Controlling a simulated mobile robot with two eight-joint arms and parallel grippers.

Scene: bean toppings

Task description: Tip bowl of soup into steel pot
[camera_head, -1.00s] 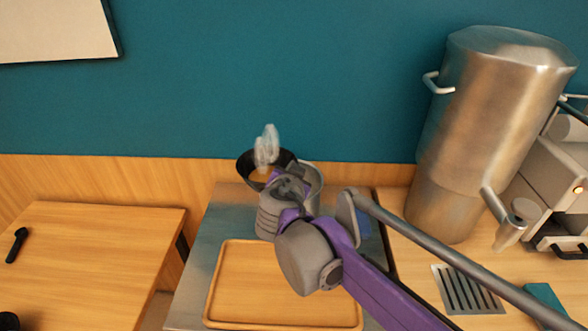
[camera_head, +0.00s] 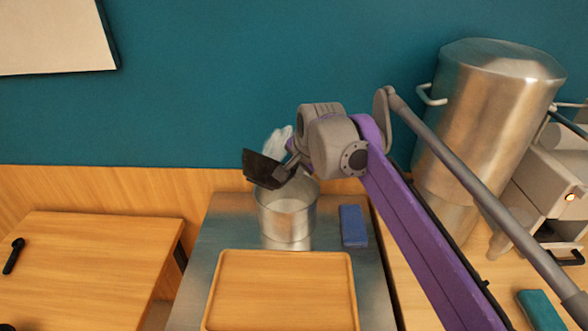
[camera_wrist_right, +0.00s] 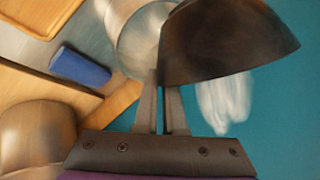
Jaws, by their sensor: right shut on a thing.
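The dark bowl (camera_head: 262,170) is tilted steeply above the left part of the steel pot's rim. The steel pot (camera_head: 287,217) stands upright on the metal counter, and the part of its inside that shows looks pale. My right gripper (camera_head: 288,172) is shut on the bowl's rim. In the right wrist view its two fingers (camera_wrist_right: 160,108) meet the edge of the dark bowl (camera_wrist_right: 230,40), with the pot (camera_wrist_right: 140,40) behind. The bowl's inside and any soup in it are hidden. My left gripper is not in view.
A wooden tray (camera_head: 281,256) lies in front of the pot. A blue block (camera_head: 353,226) lies right of the pot. A pale translucent object (camera_head: 277,142) shows behind the bowl. A tall steel urn (camera_head: 490,110) stands at the right. The left wooden table (camera_head: 100,250) is mostly clear.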

